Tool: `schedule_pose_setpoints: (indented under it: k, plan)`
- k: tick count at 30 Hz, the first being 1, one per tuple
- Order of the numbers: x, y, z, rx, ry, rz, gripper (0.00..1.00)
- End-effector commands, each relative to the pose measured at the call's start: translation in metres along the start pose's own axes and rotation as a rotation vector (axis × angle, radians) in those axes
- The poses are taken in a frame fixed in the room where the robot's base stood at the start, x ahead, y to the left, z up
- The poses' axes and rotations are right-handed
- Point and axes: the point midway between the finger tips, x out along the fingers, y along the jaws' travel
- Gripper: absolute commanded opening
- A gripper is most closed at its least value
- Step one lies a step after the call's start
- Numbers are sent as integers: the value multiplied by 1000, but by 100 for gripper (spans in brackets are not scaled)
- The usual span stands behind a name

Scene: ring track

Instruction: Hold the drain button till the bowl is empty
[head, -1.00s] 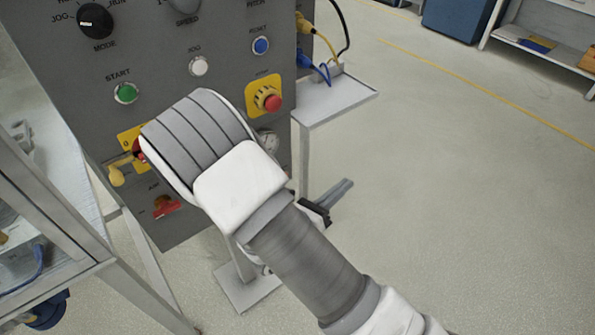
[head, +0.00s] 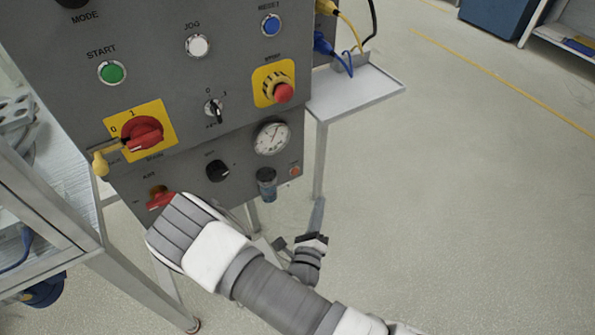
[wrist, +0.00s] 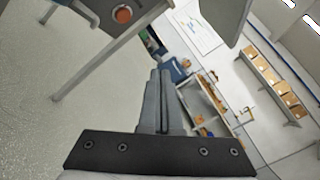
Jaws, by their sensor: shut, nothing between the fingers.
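A small orange button (head: 295,171), which I take to be the drain button, sits at the lower right of the grey panel. Its label is too small to read. The bowl (head: 268,190) hangs left of it under a dark cap and looks bluish; its level is unclear. My gripper (head: 318,212) is shut and empty, below and slightly right of the button, apart from it. In the wrist view, my closed fingers (wrist: 158,95) point into the room, and a round orange button (wrist: 122,14) shows at the upper left, clear of them.
A round gauge (head: 272,138) and a black knob (head: 218,170) are above and left of the bowl. A red emergency button (head: 283,92) is higher up. A grey side shelf (head: 360,88) on a leg stands right of the panel. Open floor lies further right.

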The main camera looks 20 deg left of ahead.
Motion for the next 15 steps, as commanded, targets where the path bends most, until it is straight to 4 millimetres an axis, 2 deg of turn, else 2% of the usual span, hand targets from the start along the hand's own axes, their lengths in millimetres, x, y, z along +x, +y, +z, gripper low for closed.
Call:
schedule_pose_setpoints:
  k: [8,15]
  plan:
    - [6,5,4,3,2,-2,0]
    - [29,22,19,6,2,-3,0]
